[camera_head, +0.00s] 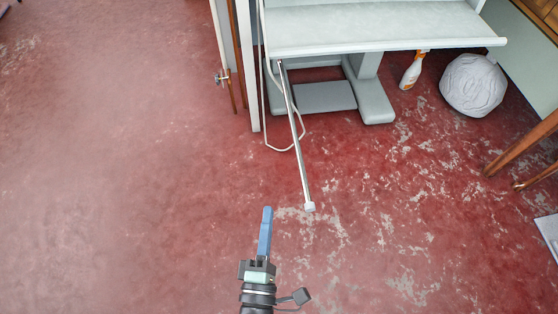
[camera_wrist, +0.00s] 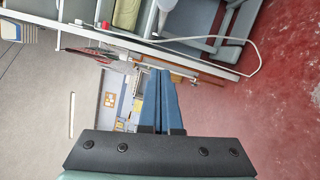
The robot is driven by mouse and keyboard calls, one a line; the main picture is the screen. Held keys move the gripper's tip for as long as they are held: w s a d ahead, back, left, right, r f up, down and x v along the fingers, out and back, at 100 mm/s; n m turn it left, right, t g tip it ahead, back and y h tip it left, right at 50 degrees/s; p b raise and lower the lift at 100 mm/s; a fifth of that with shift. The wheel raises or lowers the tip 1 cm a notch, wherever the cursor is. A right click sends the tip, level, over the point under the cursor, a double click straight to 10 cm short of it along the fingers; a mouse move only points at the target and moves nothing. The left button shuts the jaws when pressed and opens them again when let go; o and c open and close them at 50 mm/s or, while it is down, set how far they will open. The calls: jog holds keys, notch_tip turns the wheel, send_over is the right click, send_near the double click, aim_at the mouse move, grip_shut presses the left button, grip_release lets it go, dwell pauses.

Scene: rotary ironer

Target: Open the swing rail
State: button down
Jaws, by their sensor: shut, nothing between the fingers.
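The swing rail (camera_head: 296,135) is a thin metal bar with a pale cap (camera_head: 309,206) on its free end. In the head view it runs from under the left part of the rotary ironer (camera_head: 370,30) out over the red floor toward me. My gripper (camera_head: 267,209) has blue fingers, shut with nothing between them. Its tips are left of the rail's capped end and apart from it in the picture. In the wrist view the blue fingers (camera_wrist: 158,72) lie together. Thin bars show beyond them there, but I cannot tell which is the rail.
A pale cable (camera_head: 284,149) loops beside the rail. A white upright post (camera_head: 248,70) stands left of the ironer. An orange and white bottle (camera_head: 412,70) and a round white bundle (camera_head: 473,84) are at the right. Wooden legs (camera_head: 520,145) stand farther right. The floor at left is clear.

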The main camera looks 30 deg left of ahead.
jog(key=w+r+b, duration=0.1)
jog(key=w, duration=0.9)
jog(key=shift+w+b, duration=0.3)
jog(key=shift+d+r, duration=0.1)
